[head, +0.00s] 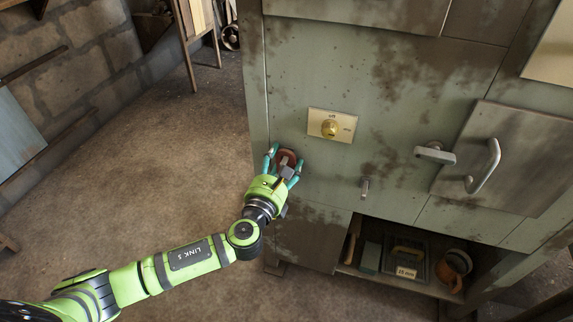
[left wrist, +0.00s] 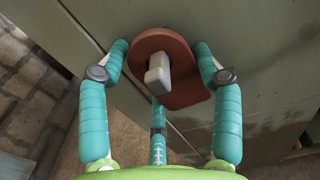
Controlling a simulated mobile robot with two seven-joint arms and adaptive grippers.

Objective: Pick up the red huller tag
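The red huller tag (head: 287,156) hangs flat against the green cabinet front, on a pale grey peg. In the left wrist view the tag (left wrist: 183,92) is a reddish-brown plate with a rounded top, and the peg (left wrist: 157,72) sticks out in front of it. My left gripper (head: 284,161) is at the tag with its teal fingers spread. In the left wrist view one finger is on each side of the tag and a third is below the peg. The right finger is close to the tag's edge; I cannot tell whether it touches. My right gripper is not in view.
A yellow knob on a plate (head: 331,126) sits up and right of the tag. Another peg (head: 365,187), a lever (head: 435,153) and a door handle (head: 484,166) stick out farther right. A low shelf (head: 400,277) holds tools and a mug. The floor at left is clear.

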